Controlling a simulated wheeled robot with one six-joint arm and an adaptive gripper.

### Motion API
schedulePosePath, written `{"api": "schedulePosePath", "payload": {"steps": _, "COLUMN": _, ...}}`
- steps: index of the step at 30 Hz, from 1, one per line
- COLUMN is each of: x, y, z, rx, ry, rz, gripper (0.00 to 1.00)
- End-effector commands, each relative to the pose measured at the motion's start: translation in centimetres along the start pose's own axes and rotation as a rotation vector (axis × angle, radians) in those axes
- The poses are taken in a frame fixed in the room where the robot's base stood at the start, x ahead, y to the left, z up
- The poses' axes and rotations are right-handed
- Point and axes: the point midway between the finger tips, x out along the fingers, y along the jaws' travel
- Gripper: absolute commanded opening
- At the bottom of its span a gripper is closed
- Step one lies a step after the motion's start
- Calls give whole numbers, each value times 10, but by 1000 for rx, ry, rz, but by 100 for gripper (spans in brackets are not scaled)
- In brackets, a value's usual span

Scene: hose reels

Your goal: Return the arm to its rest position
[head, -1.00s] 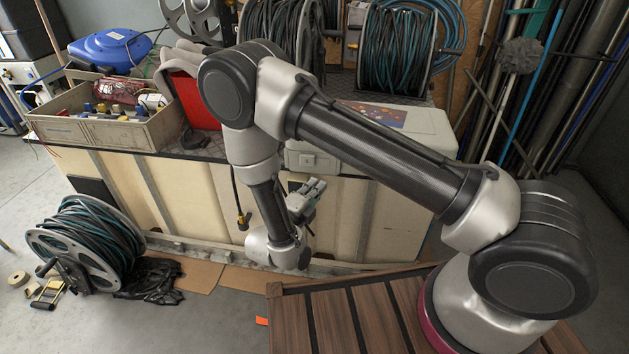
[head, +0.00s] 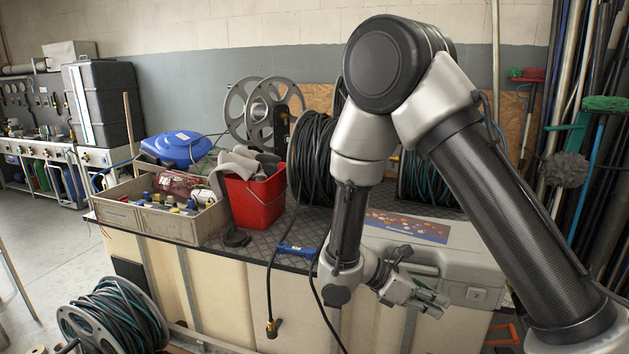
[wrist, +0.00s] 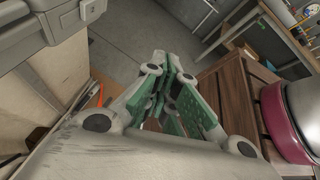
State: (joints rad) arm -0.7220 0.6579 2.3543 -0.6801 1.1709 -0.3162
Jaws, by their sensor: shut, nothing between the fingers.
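My gripper (head: 424,298) hangs at the end of my folded arm, in front of the workbench and just below the grey case in the head view. In the wrist view my gripper (wrist: 176,75) shows its green-lined fingers closed together with nothing between them. Beyond the fingers the wrist view shows grey floor. My arm bends high at the elbow and comes down to the wrist in front of the bench edge.
The bench's dark top (head: 250,258) holds a grey case (head: 455,262), a red bucket (head: 257,200), a tray of parts (head: 160,222) and hose reels. A hose reel (head: 112,318) stands on the floor at lower left. A brown slatted surface (wrist: 232,100) lies right of the fingers.

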Motion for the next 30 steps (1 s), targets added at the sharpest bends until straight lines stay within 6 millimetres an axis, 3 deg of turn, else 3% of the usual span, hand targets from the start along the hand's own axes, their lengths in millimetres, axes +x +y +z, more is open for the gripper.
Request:
{"api": "schedulePosePath", "payload": {"steps": 1, "x": -2, "y": -10, "z": 16, "rx": 124, "ry": 92, "rz": -45, "gripper": 0}}
{"api": "schedulePosePath", "payload": {"steps": 6, "x": -6, "y": -48, "z": 56, "rx": 525, "ry": 377, "rz": -220, "gripper": 0}}
{"api": "schedulePosePath", "payload": {"steps": 15, "x": -21, "y": -100, "z": 120, "rx": 1089, "ry": 836, "rz": -464, "gripper": 0}}
{"api": "schedulePosePath", "payload": {"steps": 22, "x": -24, "y": -136, "z": 175, "rx": 1393, "ry": 1129, "rz": -498, "gripper": 0}}
{"api": "schedulePosePath", "payload": {"steps": 27, "x": -18, "y": -157, "z": 214, "rx": 1559, "ry": 1239, "rz": -432, "gripper": 0}}
{"api": "schedulePosePath", "payload": {"steps": 30, "x": -15, "y": -165, "z": 227, "rx": 1622, "ry": 1268, "rz": -408, "gripper": 0}}
